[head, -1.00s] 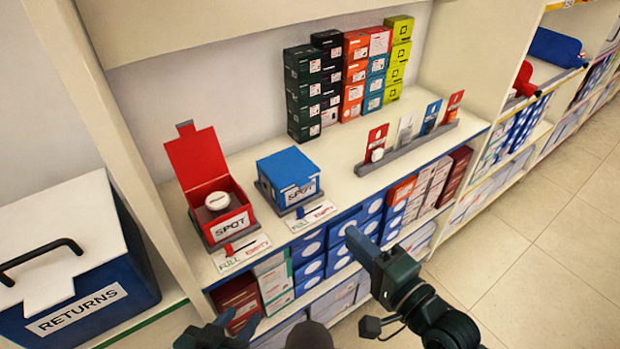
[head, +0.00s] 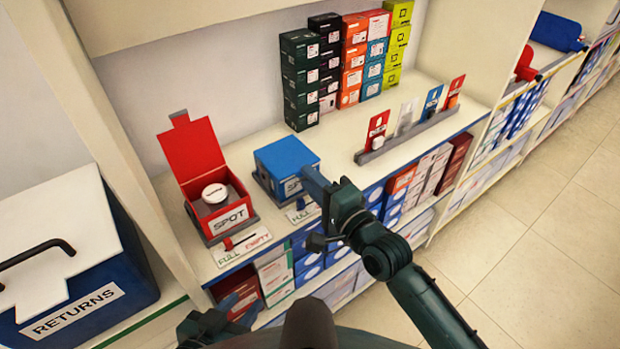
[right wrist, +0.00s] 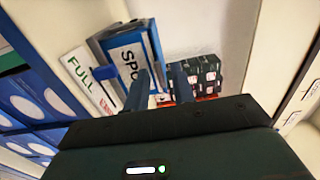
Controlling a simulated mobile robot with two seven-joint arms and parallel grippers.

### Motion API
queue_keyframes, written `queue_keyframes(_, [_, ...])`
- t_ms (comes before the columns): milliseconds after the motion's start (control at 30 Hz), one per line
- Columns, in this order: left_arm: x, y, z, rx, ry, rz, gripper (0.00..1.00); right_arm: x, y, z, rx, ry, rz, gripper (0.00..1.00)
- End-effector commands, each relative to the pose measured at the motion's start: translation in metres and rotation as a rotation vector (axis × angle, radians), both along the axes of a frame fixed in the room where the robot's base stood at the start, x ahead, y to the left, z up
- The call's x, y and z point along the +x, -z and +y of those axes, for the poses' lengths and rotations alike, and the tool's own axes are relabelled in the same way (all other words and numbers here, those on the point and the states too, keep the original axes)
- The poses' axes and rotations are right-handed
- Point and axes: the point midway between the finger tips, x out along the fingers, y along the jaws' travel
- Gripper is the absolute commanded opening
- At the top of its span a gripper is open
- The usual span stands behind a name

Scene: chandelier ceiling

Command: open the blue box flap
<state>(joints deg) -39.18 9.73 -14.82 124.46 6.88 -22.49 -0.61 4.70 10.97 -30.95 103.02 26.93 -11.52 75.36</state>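The blue box (head: 282,156) stands on the shelf with its lid flap shut and a SPOT label on its front. My right gripper (head: 316,182) is at the box's front right edge and covers part of the label. In the right wrist view the box (right wrist: 126,48) lies just beyond my right gripper (right wrist: 160,80). Its two fingers are apart with nothing visible between them. I cannot tell whether a finger touches the box. My left gripper (head: 232,310) is low at the shelf's front, away from the box; its finger gap is unclear.
A red box (head: 208,196) with its flap up and a white round item inside stands left of the blue box. A grey rack (head: 395,144) of cards is to the right. Stacked small boxes (head: 300,80) stand behind. A FULL/EMPTY slider card (head: 243,246) lies in front.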

Motion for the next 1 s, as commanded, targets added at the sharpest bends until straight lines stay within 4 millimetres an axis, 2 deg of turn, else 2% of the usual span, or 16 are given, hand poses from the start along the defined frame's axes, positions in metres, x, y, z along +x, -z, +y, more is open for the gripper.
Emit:
queue_keyframes(133, [0.0004,0.0004,0.0011,0.000,-0.002,0.000,0.36,0.0071,-0.0001,0.0058,0.001,-0.001,0.001,0.25])
queue_keyframes(400, [0.0008,0.0005,0.0017,0.001,-0.004,0.000,0.36,0.0078,0.0002,0.0063,0.000,-0.001,0.001,0.25])
queue_keyframes(700, [0.0014,0.0003,0.0017,0.001,-0.004,-0.002,0.36,0.0077,0.0002,0.0059,-0.001,-0.001,0.001,0.01])
queue_keyframes(1000, [0.0014,0.0001,0.0013,0.001,-0.003,-0.002,0.36,0.0077,0.0004,0.0058,-0.001,0.000,0.001,0.00])
